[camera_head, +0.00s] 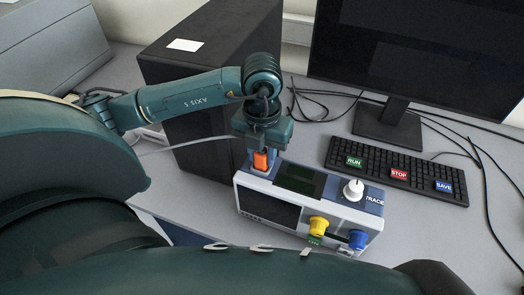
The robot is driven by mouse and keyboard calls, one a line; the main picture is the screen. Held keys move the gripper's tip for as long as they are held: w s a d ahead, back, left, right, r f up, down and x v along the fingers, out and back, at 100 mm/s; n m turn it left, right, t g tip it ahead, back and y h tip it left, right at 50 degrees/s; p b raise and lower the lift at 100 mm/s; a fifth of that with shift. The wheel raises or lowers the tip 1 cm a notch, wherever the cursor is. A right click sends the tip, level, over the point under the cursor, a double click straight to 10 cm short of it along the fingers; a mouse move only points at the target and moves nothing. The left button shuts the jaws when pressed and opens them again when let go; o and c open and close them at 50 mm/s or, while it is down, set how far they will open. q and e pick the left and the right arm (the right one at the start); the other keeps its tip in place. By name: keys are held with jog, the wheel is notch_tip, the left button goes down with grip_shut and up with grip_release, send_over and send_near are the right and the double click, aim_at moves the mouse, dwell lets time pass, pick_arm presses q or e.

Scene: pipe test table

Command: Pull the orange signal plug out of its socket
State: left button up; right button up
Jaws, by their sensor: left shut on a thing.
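The orange signal plug (260,160) shows at the left end of the top of a white and blue test device (310,196). My left gripper (262,150) points down over it and is shut on the plug. The fingers hide part of the plug. The socket under it is mostly hidden, so I cannot tell how deep the plug sits. My right gripper is not in view.
The device carries a white knob (353,190), a yellow plug (318,226) and a blue plug (357,239). A keyboard (395,174) and monitor (420,50) stand behind right. A black computer case (200,120) is behind my left arm. Loose cables lie at the back.

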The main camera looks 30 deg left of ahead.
pick_arm(q)
grip_shut()
jog(key=shift+r, duration=0.2)
dwell(0.3)
jog(key=shift+r+p, duration=1.3)
jog(key=shift+r, duration=0.55)
